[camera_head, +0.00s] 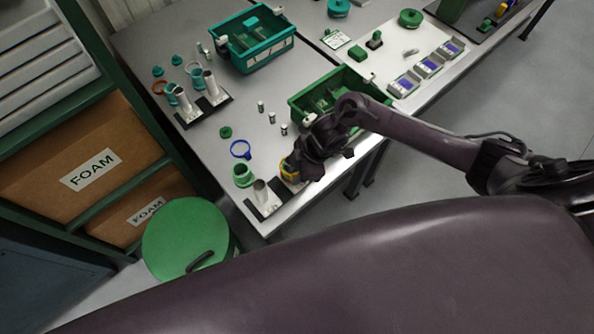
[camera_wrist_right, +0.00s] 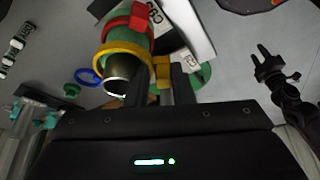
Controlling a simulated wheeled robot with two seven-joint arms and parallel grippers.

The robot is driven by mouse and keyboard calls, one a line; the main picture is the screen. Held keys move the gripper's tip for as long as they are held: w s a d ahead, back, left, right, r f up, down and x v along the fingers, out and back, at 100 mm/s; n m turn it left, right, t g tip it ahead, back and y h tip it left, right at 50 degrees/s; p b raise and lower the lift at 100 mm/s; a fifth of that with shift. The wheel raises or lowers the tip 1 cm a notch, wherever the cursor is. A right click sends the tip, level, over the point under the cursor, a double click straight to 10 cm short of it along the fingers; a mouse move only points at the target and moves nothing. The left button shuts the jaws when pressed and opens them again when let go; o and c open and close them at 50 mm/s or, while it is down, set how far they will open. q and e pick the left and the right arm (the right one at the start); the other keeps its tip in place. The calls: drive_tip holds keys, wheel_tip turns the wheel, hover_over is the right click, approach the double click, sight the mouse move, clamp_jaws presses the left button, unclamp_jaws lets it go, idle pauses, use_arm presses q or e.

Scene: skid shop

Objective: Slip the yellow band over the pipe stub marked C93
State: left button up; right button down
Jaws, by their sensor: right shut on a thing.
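My right gripper (camera_head: 294,169) is shut on the yellow band (camera_wrist_right: 103,57). In the right wrist view its fingers (camera_wrist_right: 163,88) pinch the band's small yellow tab. The band's ring shows around the outline of a silver pipe mouth (camera_wrist_right: 122,84); I cannot tell whether it is around the pipe or just in front of it. A green body and a red band (camera_wrist_right: 136,20) show behind the ring. Another silver pipe stub (camera_head: 260,188) stands on the near black base (camera_head: 264,209). The markings are upside down or too small to read surely. A dark gripper (camera_wrist_right: 272,66), seemingly my left, shows at right; its opening is unclear.
A green cup-shaped part (camera_head: 243,176), a blue ring (camera_head: 240,143) and a green knob (camera_head: 226,132) are close by. A green crate (camera_head: 297,112) is behind my right wrist. Another stub stand (camera_head: 207,108) and a teal crate (camera_head: 262,62) are farther back. A green drum (camera_head: 180,235) stands beside the table.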

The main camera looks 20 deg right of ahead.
drive_tip(key=c, duration=1.2)
unclamp_jaws()
drive_tip(key=shift+s, duration=0.1)
drive_tip(key=shift+o, duration=0.2)
drive_tip(key=shift+f, duration=0.1)
drive_tip(key=shift+o, duration=1.4)
drive_tip(key=shift+s+d, duration=0.1)
